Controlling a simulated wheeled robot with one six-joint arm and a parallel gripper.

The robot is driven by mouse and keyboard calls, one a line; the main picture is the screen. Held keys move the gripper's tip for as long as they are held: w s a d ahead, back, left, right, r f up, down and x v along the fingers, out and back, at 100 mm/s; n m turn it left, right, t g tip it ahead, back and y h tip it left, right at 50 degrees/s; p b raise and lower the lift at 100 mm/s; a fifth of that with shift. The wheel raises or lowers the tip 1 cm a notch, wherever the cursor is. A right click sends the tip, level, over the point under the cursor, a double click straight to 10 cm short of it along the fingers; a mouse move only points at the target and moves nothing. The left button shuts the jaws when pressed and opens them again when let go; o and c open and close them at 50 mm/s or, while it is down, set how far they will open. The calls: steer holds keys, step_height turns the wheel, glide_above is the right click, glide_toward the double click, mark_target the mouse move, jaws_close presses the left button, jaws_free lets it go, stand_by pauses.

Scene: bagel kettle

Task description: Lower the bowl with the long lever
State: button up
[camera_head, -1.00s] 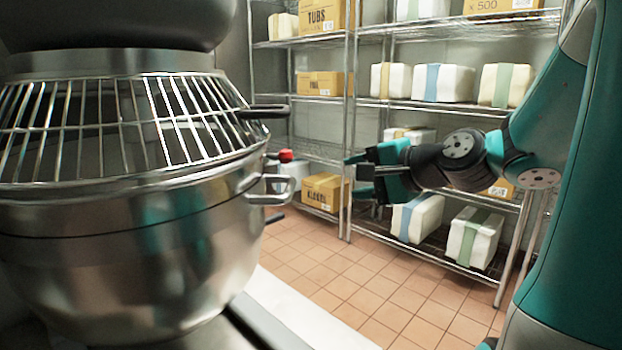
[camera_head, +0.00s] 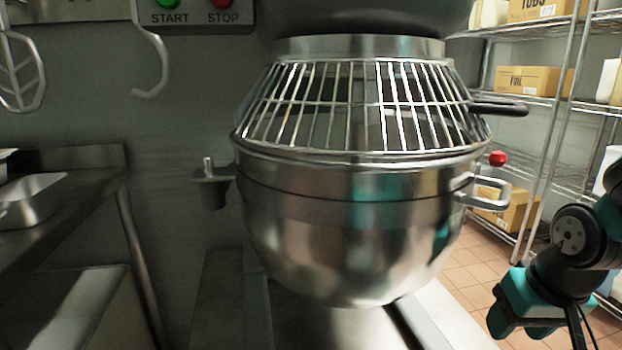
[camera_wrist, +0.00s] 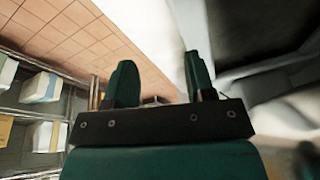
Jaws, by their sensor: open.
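The steel mixer bowl (camera_head: 345,235) hangs under the wire guard (camera_head: 350,105), with a loop handle (camera_head: 490,192) on its right side. A red knob (camera_head: 497,158) shows at the bowl's right, just above that handle; most of its rod is hidden. A black-ended bar (camera_head: 500,106) sticks out right from the guard. I cannot tell for sure which is the long lever. My gripper (camera_head: 512,318) is low at the right, apart from the bowl. In the wrist view its two fingers (camera_wrist: 162,85) are apart with nothing held between them.
Wire shelves (camera_head: 560,110) with boxes stand at the back right. A steel counter (camera_head: 95,180) with a tray (camera_head: 30,198) is at the left. A START/STOP panel (camera_head: 195,15) and hanging hooks (camera_head: 152,55) are above. Tiled floor (camera_head: 465,262) is open right of the bowl.

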steer(key=s+a+r+n+g+y, duration=0.2)
steer(key=s+a+r+n, duration=0.2)
steer(key=s+a, duration=0.3)
steer(key=s+a+r+n+g+y, duration=0.1)
steer(key=s+a+r+n+y, duration=0.1)
steer(key=s+a+r+n, duration=0.45)
step_height(320, 180, up, 22)
steer(key=w+a+m+p, duration=0.1)
steer(key=w+m+p, duration=0.1)
steer(key=p, duration=2.2)
steer(key=shift+a+f+m+p, duration=0.15)
steer(key=shift+f+m+p, duration=0.05)
steer(key=shift+m+p, duration=0.15)
steer(key=shift+w+r, duration=0.1)
steer(key=shift+r, duration=0.15)
steer(key=shift+c, duration=1.3)
steer(key=shift+f, duration=0.1)
jaws_close()
